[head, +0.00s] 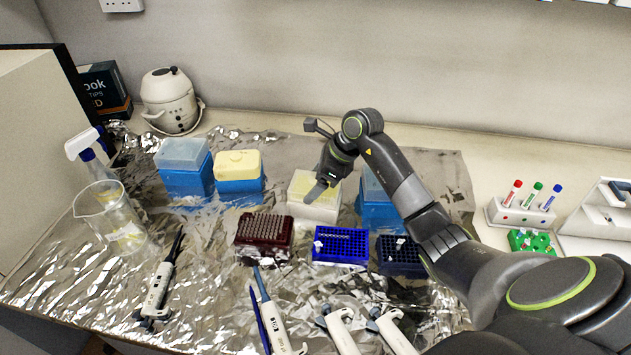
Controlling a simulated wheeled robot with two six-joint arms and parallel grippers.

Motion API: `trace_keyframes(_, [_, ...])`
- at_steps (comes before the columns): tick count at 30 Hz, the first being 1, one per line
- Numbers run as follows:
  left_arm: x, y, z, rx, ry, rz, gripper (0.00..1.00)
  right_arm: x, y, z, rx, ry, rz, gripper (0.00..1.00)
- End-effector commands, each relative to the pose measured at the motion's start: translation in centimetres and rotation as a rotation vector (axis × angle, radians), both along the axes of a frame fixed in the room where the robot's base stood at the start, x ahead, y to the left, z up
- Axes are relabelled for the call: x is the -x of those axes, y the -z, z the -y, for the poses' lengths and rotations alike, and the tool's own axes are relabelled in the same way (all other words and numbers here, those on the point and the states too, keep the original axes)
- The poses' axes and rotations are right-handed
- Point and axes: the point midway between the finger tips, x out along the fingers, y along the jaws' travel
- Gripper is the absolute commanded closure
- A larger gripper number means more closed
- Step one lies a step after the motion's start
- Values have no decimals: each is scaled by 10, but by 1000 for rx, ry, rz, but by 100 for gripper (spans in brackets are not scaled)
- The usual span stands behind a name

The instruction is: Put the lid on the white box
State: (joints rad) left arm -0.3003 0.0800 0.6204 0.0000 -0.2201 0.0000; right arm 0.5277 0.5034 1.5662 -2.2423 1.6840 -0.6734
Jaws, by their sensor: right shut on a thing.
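The white box (312,210) stands on the foil near the back middle of the bench. A pale yellowish surface (301,184) shows at its top. My right gripper (319,190) reaches down from the right over the white box, its fingers at the box's top right part. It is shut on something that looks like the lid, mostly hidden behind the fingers. I cannot tell whether the lid is seated on the box. My left gripper is not in view.
A blue box with a clear lid (183,155), a yellow-lidded blue box (239,164) and another blue box (373,213) flank the white box. Brown (263,236) and blue racks (340,246) stand in front.

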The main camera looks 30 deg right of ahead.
Motion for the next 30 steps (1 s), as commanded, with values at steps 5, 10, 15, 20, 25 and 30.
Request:
trace_keyframes(5, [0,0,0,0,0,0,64,0,0,0,0,0,0,2])
trace_keyframes(10, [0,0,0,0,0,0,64,0,0,0,0,0,0,0])
trace_keyframes(15, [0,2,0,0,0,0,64,1,-4,3,1,1,1,0])
trace_keyframes(20, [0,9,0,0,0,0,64,8,-24,13,5,1,5,0])
trace_keyframes(25, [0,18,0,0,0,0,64,19,-57,29,7,1,5,0])
trace_keyframes(30, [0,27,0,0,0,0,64,30,-89,43,7,1,6,0])
